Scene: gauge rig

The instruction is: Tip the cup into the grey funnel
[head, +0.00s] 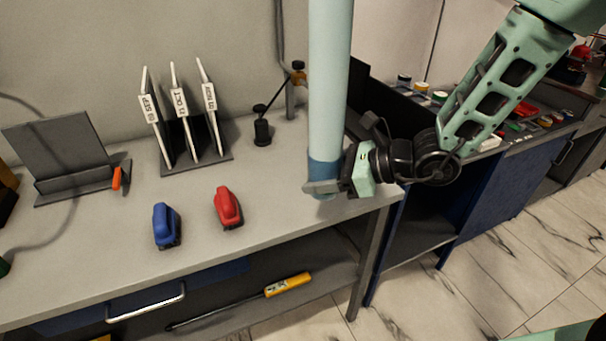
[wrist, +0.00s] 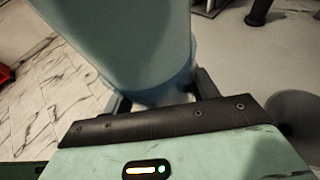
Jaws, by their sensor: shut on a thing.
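My gripper (head: 320,188) is at the front right part of the bench, its jaws shut around a blue, round cup-like thing (head: 324,172). In the wrist view the two fingers of my gripper (wrist: 160,97) flank its pale lower part, and its blue edge (wrist: 185,76) shows beyond. It looks upright. A tall pale teal cylinder (head: 329,80) rises straight above the blue part and hides its top; I cannot tell whether the two are joined. The cylinder also fills much of the wrist view (wrist: 130,45). I cannot make out a grey funnel in either view.
A blue stapler-like thing (head: 165,226) and a red one (head: 228,208) lie on the grey bench (head: 110,262). A rack with labelled white plates (head: 183,115), a grey stand (head: 62,155) and a small black stand (head: 262,132) are behind. Open bench lies left of my gripper.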

